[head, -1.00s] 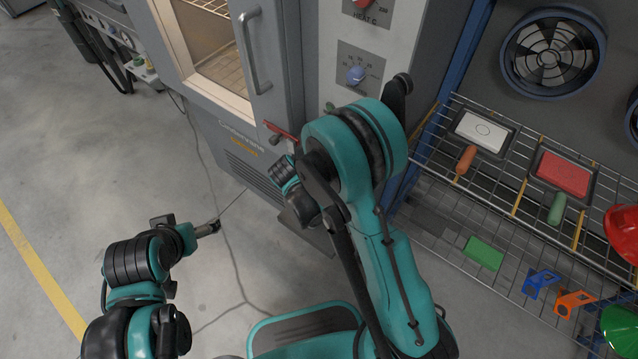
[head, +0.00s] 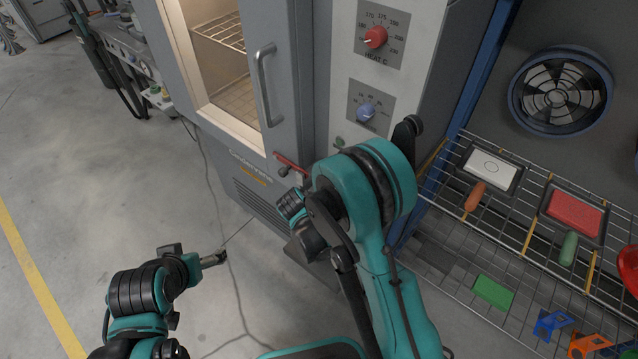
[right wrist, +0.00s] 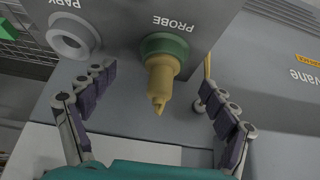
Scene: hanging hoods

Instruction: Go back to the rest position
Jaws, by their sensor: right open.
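My right gripper (right wrist: 158,92) is open in the right wrist view, with its dark-padded fingers spread apart. A tan probe plug (right wrist: 160,82) in a green collar (right wrist: 164,47) under the label PROBE shows between the fingers, with a gap on each side. A grey PARK socket (right wrist: 73,37) is beside it. In the head view my right arm bends in front of the oven's control panel, and its fingers are hidden there. My left gripper (head: 215,258) is low over the floor at the left, too small to tell open from shut.
The oven (head: 252,150) has a door handle (head: 266,85), a red knob (head: 376,37) and a blue knob (head: 366,112). A wire rack (head: 445,262) at the right holds trays and coloured parts. A fan (head: 560,92) is above it. The floor (head: 80,180) at left is clear.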

